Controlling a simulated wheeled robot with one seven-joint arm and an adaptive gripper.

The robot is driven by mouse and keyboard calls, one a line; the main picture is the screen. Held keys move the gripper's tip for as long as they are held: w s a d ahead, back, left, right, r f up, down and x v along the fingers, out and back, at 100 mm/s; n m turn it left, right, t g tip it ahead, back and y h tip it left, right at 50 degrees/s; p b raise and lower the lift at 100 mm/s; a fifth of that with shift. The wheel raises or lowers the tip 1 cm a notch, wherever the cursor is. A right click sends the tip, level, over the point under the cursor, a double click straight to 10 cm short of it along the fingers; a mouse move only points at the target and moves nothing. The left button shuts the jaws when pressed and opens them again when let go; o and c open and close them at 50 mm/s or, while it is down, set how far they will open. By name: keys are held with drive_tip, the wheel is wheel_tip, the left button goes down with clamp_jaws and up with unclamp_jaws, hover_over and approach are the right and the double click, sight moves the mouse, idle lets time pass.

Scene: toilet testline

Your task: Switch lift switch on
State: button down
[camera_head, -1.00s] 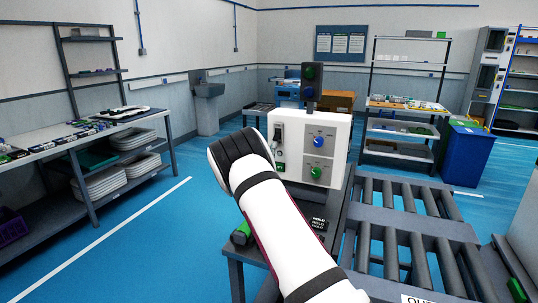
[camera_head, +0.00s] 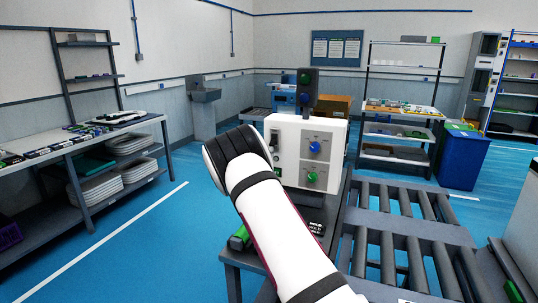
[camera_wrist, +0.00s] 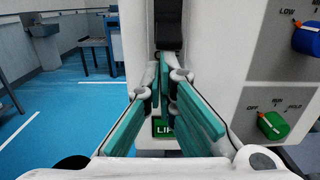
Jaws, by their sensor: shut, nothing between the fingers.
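The white control box (camera_head: 327,150) stands on a dark table. A black switch lever (camera_head: 274,138) is at the left of its front face, with a small green label (camera_head: 279,172) below it. In the wrist view the dark lever (camera_wrist: 168,25) is straight beyond my fingertips, and the label (camera_wrist: 162,127), reading "LI…", shows between and behind the fingers. My gripper (camera_wrist: 165,75) is shut and empty, with teal pads, in front of the lever. I cannot tell whether it touches the lever. In the head view my arm hides the gripper.
Right of the lever are a blue knob (camera_head: 314,146) and a green knob (camera_head: 312,176). A dark signal light (camera_head: 306,90) rises behind the box. A roller conveyor (camera_head: 405,235) lies at the right. Blue floor is open at the left.

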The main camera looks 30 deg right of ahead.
drive_tip(key=shift+s+a+r+g+y, duration=0.1)
drive_tip(key=shift+a+r+g+y, duration=0.05)
drive_tip(key=shift+r+g+y, duration=0.2)
drive_tip(key=g+y, duration=0.1)
drive_tip(key=r+g+y, duration=0.1)
drive_tip(key=a+r+g+y, duration=0.1)
drive_tip(key=y, duration=0.1)
drive_tip(key=shift+s+r+p, duration=0.15)
drive_tip(key=shift+s+p, duration=0.15)
drive_tip(key=shift+s, duration=0.1)
drive_tip(key=shift+r, duration=0.1)
idle(0.3)
drive_tip(key=shift+r, duration=0.7)
